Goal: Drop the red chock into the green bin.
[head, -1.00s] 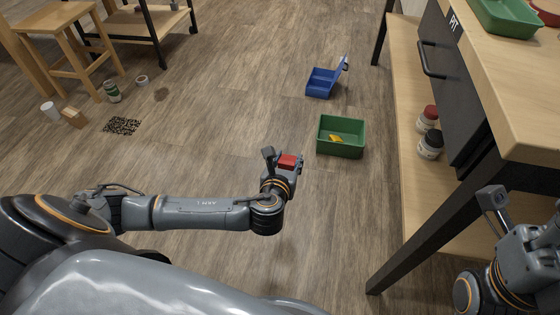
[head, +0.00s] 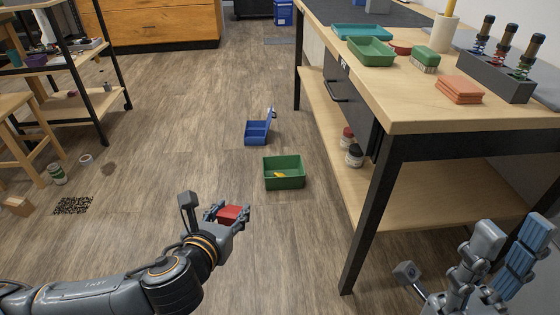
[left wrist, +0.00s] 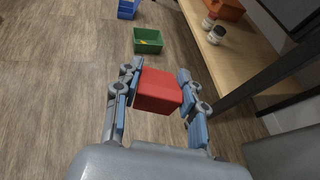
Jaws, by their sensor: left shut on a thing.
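My left gripper (head: 230,214) is shut on the red chock (head: 231,213) and holds it in the air. In the left wrist view the red chock (left wrist: 158,91) sits between the two fingers. The green bin (head: 284,182) stands on the floor beyond the gripper, up and to the right of it in the head view, with a small yellow thing inside. The green bin also shows in the left wrist view (left wrist: 148,50), beyond the chock and apart from it. My right gripper (head: 450,278) is at the lower right in the head view, empty; its finger opening is unclear.
A blue bin (head: 257,132) stands on the floor behind the green bin. A workbench (head: 430,112) is on the right, with jars (head: 354,156) on its lower shelf and another green tray (head: 371,52) on top. Floor around the green bin is clear.

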